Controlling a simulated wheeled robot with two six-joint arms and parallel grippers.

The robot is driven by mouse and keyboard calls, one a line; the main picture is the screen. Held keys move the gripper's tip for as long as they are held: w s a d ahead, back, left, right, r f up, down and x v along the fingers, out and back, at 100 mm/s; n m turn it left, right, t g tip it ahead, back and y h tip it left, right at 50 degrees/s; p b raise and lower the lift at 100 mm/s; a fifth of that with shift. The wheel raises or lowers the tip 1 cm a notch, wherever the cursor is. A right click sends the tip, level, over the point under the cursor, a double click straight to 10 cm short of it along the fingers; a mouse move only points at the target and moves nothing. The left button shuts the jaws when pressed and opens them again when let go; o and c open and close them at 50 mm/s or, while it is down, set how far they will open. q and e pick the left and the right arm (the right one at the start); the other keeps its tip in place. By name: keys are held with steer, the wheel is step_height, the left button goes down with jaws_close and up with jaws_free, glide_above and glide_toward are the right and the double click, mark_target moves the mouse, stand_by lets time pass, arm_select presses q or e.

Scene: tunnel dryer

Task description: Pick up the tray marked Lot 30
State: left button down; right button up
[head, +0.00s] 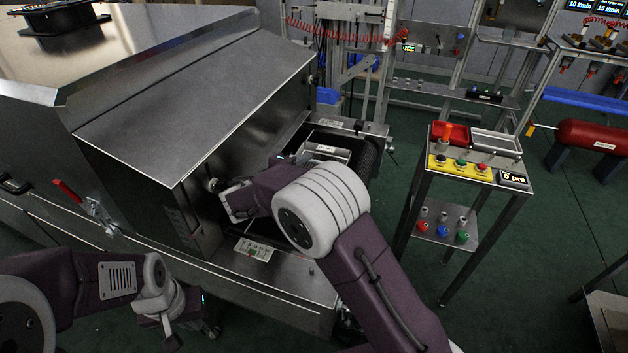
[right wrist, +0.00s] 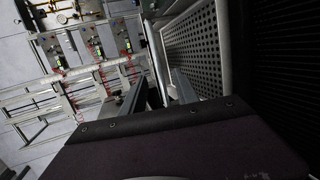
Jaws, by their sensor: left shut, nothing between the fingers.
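A small silver tray (head: 338,153) with a pale label sits on the dark conveyor at the dryer's open end in the head view. The label is too small to read, so I cannot tell its lot. My right gripper (head: 238,204) is at the dryer opening, left of and nearer than that tray. In the right wrist view its two fingers (right wrist: 158,90) stand apart. A perforated metal panel with a pale rim (right wrist: 192,48) is just beyond them; I cannot tell whether it is a tray. My left gripper (head: 172,325) is shut and empty at the lower left.
The steel dryer hood (head: 195,95) rises beside my right gripper. A printed card (head: 253,249) lies on the near steel ledge. A stand (head: 470,165) with red and silver bins and buttons is to the right. A red cylinder (head: 597,137) lies further right. Green floor is open between.

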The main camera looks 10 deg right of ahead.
mark_target(313, 162)
steer(key=shift+w+d+f, duration=0.15)
steer(key=shift+w+d, duration=0.1)
steer(key=shift+d, duration=0.3)
steer(key=x, duration=0.8)
steer(key=shift+d+f+b, duration=0.1)
steer(key=shift+b, duration=0.3)
jaws_close()
stand_by(0.5)
